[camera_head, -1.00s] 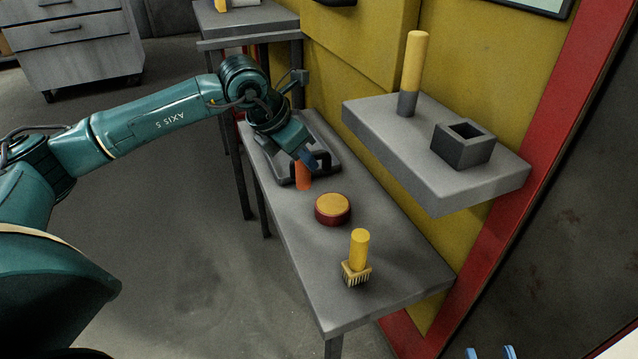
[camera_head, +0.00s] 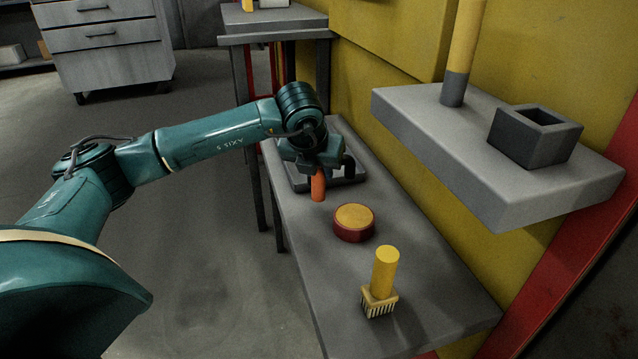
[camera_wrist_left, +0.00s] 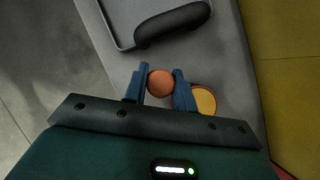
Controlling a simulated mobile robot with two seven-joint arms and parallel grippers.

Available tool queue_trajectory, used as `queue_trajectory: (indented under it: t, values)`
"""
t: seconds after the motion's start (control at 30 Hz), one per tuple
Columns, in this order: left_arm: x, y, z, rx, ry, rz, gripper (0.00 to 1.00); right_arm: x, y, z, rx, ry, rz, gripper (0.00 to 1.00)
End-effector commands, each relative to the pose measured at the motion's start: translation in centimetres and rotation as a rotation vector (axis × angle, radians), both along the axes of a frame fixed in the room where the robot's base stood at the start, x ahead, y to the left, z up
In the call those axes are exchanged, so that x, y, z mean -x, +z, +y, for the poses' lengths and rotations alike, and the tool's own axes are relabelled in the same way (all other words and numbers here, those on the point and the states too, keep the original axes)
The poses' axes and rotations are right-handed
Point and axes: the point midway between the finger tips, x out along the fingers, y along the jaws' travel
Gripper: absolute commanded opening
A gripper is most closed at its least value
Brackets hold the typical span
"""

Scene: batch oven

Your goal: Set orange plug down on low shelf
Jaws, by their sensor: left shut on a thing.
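The orange plug (camera_head: 318,186) is an upright orange cylinder over the low shelf (camera_head: 416,318), a long grey surface. My left gripper (camera_wrist_left: 160,86) is shut on the plug, whose round end (camera_wrist_left: 160,83) shows between the two blue fingers in the left wrist view. In the head view the wrist hides the fingers and the plug's upper part. I cannot tell whether the plug's lower end touches the surface. My right gripper is not in view.
A dark tray with a black handle (camera_wrist_left: 172,22) lies just beyond the plug. A round yellow-topped red tin (camera_head: 354,222) and a yellow-handled brush (camera_head: 384,272) stand nearer. A higher shelf (camera_head: 478,172) bears a grey square holder (camera_head: 534,137) and a yellow rod (camera_head: 464,45).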

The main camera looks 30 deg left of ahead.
Motion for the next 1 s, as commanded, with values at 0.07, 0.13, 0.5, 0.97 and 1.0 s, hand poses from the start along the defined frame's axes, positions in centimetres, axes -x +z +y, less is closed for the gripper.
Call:
queue_trajectory:
  t: [0.07,0.13,0.5,0.97,1.0]
  values:
    - [0.0,-1.8,0.1,-0.001,0.0,0.001,0.03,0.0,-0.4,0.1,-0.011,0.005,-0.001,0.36]
    - [0.0,-2.7,0.0,-0.001,0.0,0.001,0.03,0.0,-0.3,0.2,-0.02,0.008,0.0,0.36]
    - [0.0,-3.1,0.0,0.001,0.0,0.0,0.03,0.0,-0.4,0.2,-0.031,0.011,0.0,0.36]
    - [0.0,-3.0,0.0,0.001,0.0,0.001,0.48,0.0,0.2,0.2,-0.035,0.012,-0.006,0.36]
    - [0.0,-3.0,0.0,0.001,0.0,0.0,0.48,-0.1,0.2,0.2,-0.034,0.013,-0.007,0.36]
